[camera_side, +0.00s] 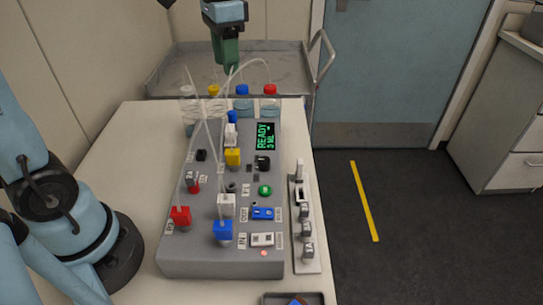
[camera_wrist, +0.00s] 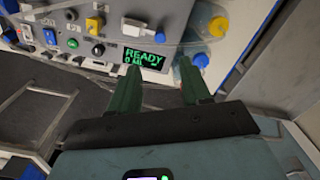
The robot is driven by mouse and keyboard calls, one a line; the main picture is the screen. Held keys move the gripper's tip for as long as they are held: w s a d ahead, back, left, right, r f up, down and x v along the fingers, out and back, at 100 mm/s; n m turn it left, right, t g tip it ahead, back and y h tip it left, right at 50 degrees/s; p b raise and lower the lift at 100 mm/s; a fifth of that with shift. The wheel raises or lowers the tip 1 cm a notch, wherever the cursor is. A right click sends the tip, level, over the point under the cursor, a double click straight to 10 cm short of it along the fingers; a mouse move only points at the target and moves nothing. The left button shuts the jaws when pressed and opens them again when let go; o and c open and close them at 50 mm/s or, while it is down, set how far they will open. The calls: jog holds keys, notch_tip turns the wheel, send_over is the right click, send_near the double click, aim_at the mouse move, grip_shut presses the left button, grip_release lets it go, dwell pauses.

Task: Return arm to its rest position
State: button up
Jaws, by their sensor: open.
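My gripper (camera_side: 228,68) is in the air above the far end of the grey bioreactor console (camera_side: 190,255). In the wrist view, its two green fingers (camera_wrist: 160,75) stand apart with nothing between them. The console's lit display (camera_side: 265,137) reads READY in green. The display also shows beyond the left finger in the wrist view (camera_wrist: 145,58). In the side view, the gripper appears above the bottles behind the console, and its fingertips are partly hard to make out there.
Bottles with yellow (camera_side: 213,90), blue (camera_side: 242,90) and red (camera_side: 270,90) caps stand behind the console. Thin tubes arch over it. A white rack (camera_side: 305,260) lies along its right side, and a small dark tray (camera_side: 275,299) sits at the front. A metal cart (camera_side: 300,75) stands behind.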

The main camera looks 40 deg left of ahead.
jog(key=shift+s+d+f+n+t, duration=0.65)
jog(key=shift+s+f+t, duration=0.55)
jog(key=shift+f, duration=0.3)
jog(key=shift+s+d+f+n+t, duration=0.6)
jog(key=shift+s+f+t, duration=0.6)
jog(key=shift+f, duration=0.3)
jog(key=shift+s+d+f+n+t, duration=0.65)
jog(key=shift+s+f+t, duration=0.45)
jog(key=shift+s+f, duration=0.3)
jog(key=shift+w+f, duration=0.1)
